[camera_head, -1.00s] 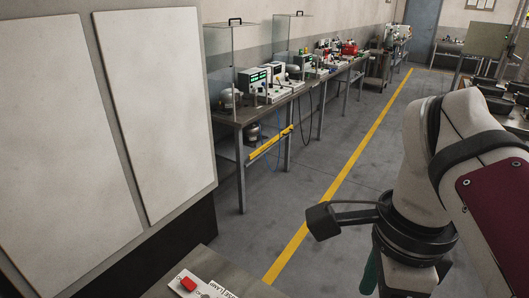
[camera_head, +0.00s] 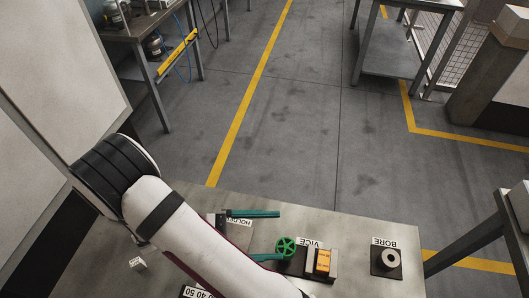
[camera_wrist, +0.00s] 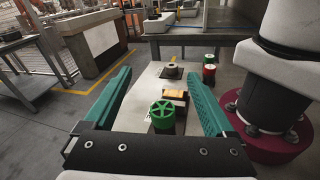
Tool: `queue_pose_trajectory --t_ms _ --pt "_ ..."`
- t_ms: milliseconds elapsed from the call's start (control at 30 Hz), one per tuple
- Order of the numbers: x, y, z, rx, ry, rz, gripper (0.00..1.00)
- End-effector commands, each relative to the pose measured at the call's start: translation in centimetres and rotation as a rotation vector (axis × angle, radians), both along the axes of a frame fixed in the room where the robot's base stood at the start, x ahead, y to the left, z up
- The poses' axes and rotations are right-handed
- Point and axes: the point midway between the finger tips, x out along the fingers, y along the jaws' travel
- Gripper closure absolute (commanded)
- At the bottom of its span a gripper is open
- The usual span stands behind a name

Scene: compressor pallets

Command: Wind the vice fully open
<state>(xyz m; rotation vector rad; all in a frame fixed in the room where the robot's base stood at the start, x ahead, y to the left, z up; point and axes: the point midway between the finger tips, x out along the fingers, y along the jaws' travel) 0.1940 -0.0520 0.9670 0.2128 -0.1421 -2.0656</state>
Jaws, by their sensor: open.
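The vice (camera_head: 334,262) is a small dark and grey unit on the bench, beside a VICE label. An orange block (camera_head: 322,261) sits at its jaws; I cannot tell how wide they stand. Its green spoked handwheel (camera_head: 286,246) faces my gripper. In the wrist view the handwheel (camera_wrist: 162,114) shows between my fingers, with the orange block (camera_wrist: 175,94) behind it. My gripper (camera_head: 281,235) is open, with two teal fingers spread wide; it also shows in the wrist view (camera_wrist: 163,75). Nothing is held. Whether a finger touches the wheel cannot be told.
A dark block with a grey ring (camera_head: 389,260), labelled BORE, stands right of the vice. A HOLDER label (camera_head: 220,224) lies near one finger. A small white block (camera_head: 138,264) is at the left. Red (camera_wrist: 209,74) and green (camera_wrist: 209,57) cylinders stand at the bench's far right in the wrist view.

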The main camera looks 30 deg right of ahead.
Motion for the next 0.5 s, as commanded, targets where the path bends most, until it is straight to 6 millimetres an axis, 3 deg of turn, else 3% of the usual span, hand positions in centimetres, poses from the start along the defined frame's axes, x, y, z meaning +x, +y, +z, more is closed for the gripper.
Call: queue_pose_trajectory --t_ms 133,267,500 --pt "-0.1 0.1 -1.5 -0.004 0.212 0.124 0.11" --pt "-0.1 0.1 -3.5 -0.004 0.223 0.128 0.11" --pt "-0.2 0.1 -9.0 -0.003 0.218 0.124 0.11"
